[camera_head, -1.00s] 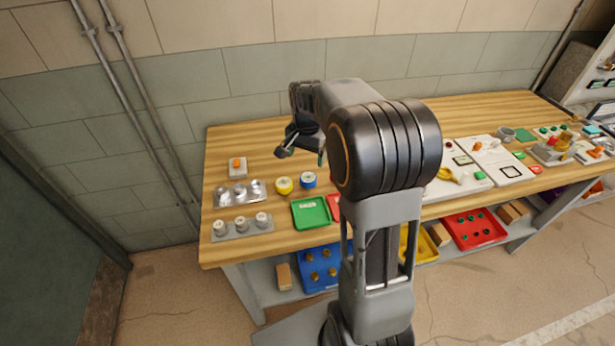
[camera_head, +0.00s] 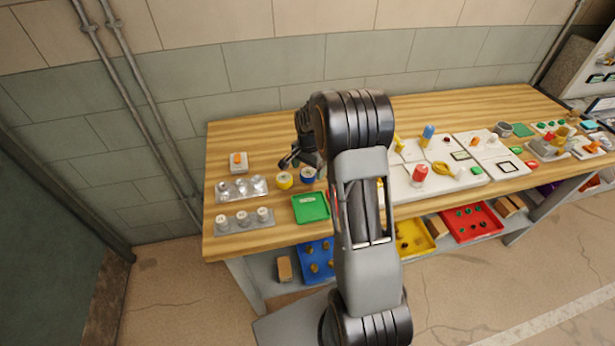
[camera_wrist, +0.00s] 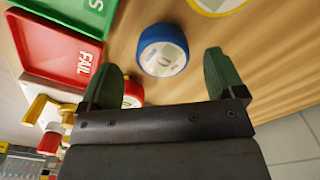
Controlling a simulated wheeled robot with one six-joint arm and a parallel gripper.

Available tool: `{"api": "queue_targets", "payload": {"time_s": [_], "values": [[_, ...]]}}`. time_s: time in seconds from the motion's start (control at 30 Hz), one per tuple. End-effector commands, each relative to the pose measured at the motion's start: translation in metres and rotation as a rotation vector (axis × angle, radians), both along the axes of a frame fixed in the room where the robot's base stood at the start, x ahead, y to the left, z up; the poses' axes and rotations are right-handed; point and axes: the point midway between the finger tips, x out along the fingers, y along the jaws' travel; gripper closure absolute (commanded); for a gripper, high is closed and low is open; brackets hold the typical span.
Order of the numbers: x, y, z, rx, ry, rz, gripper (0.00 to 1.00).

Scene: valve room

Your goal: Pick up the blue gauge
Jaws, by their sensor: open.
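The blue gauge (camera_head: 308,175) is a short round puck with a pale dial face, standing on the wooden bench beside the yellow gauge (camera_head: 284,180). In the wrist view the blue gauge (camera_wrist: 163,50) lies ahead of my gripper, roughly between the lines of its two fingers and a little beyond the tips. My gripper (camera_wrist: 168,75) is open and empty. In the head view my gripper (camera_head: 303,160) hangs above and just behind the two gauges, partly dark against the arm. The yellow gauge (camera_wrist: 218,4) is cut off at the top of the wrist view.
A green tray (camera_head: 311,208) and a red tray marked FAIL (camera_wrist: 62,52) lie near the gauges. Metal plates with knobs (camera_head: 242,188) and a small block with an orange top (camera_head: 238,162) stand to the left. A red-rimmed round thing (camera_wrist: 133,92) shows behind the left finger.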

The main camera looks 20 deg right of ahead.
Motion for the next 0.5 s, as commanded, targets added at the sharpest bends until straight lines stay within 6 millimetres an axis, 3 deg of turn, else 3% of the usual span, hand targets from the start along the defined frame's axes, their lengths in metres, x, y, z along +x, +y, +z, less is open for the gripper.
{"api": "queue_targets", "payload": {"time_s": [0.3, 0.5], "values": [[0.003, 0.001, -0.039, 0.001, 0.003, 0.0, 0.12], [0.003, 0.001, -0.045, 0.0, 0.001, 0.0, 0.12]]}}
